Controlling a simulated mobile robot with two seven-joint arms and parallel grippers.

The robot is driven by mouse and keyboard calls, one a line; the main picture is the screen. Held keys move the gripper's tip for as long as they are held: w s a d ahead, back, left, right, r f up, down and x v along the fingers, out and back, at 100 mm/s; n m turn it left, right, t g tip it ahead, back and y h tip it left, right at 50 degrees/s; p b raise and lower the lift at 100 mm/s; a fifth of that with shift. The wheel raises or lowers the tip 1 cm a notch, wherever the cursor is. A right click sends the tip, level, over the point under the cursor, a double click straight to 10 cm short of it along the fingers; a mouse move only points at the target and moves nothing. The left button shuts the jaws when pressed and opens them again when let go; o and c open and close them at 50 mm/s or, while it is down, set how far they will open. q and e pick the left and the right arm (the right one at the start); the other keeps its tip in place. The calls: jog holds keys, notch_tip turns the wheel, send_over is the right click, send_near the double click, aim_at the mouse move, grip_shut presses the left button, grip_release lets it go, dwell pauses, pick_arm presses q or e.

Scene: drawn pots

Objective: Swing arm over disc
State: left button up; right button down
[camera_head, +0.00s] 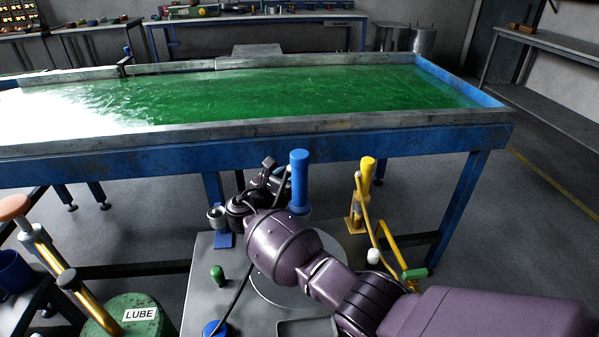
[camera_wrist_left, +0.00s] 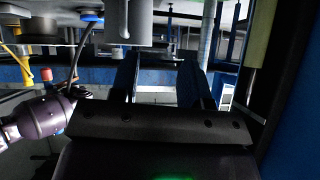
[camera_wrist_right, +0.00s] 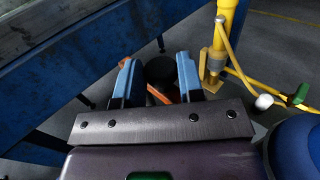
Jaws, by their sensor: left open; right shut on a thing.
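My right arm comes in from the right in the head view and reaches across a round grey disc (camera_head: 275,292), which it partly hides. The right gripper (camera_head: 272,178) is near a blue post (camera_head: 299,182). In the right wrist view the right gripper (camera_wrist_right: 157,82) is shut on a dark round-ended piece (camera_wrist_right: 160,70); an orange strip shows beside it. Which swing arm it belongs to is unclear. A yellow post (camera_head: 366,182) with a bent yellow arm (camera_head: 385,238) stands right of the disc. My left gripper (camera_wrist_left: 160,75) is open and appears empty in the left wrist view.
A long blue-framed bench (camera_head: 330,137) with a green top stands behind. A green LUBE drum (camera_head: 122,318) and a gold tube with an orange cap (camera_head: 48,250) are at lower left. A green knob (camera_head: 217,273) and a white knob (camera_head: 373,256) flank the disc.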

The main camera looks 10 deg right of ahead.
jog(key=shift+a, duration=0.1)
pick_arm(q)
jog(key=shift+w+d, duration=0.2)
jog(key=shift+w, duration=0.3)
pick_arm(e)
jog(key=shift+f, duration=0.1)
pick_arm(q)
jog(key=shift+s+f, duration=0.15)
pick_arm(e)
jog(key=c, duration=0.8)
grip_release()
pick_arm(q)
jog(key=r+p, duration=0.1)
jog(key=p, duration=0.1)
jog(key=r+p, duration=0.3)
jog(key=shift+s+a+r+p, duration=0.1)
jog(key=shift+s+a+p, duration=0.15)
jog(key=shift+a+p, duration=0.1)
pick_arm(e)
notch_tip(320, 180, up, 20)
jog(key=shift+r, duration=0.1)
